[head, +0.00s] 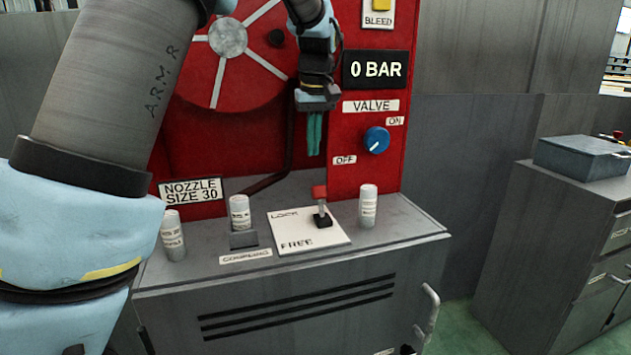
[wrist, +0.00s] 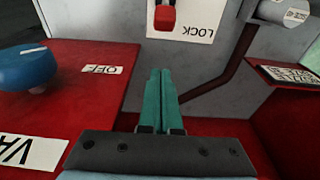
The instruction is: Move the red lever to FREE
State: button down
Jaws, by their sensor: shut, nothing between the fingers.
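The red lever (head: 320,191) stands on a white plate (head: 308,238) marked LOCK at the back and FREE at the front. It rises from a black base toward the plate's right side, nearer the LOCK end. In the wrist view the red lever head (wrist: 165,17) shows at the top edge, beside the word LOCK. My gripper (head: 314,150) points down above and behind the lever, in front of the red panel. Its green fingers (wrist: 163,85) are shut with nothing between them and stand apart from the lever.
White cylinders (head: 368,206) stand on the cabinet top on both sides of the plate. A blue valve knob (head: 377,139) juts from the red panel right of my gripper. A dark hose (head: 275,172) runs behind. A 0 BAR display (head: 375,69) sits above the knob.

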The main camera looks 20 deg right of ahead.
aim_at(320, 201)
jog(key=shift+f, duration=0.1)
jog(key=f, duration=0.3)
jog(key=w+f+p, duration=0.1)
jog(key=f, duration=0.2)
jog(key=f+p, duration=0.1)
jog(key=f, duration=0.3)
jog(key=shift+w, duration=0.3)
jog(key=shift+s+a+r+p, duration=0.1)
jog(key=shift+s+r+p, duration=0.55)
jog(key=shift+s+r, duration=0.5)
jog(key=shift+s, duration=0.6)
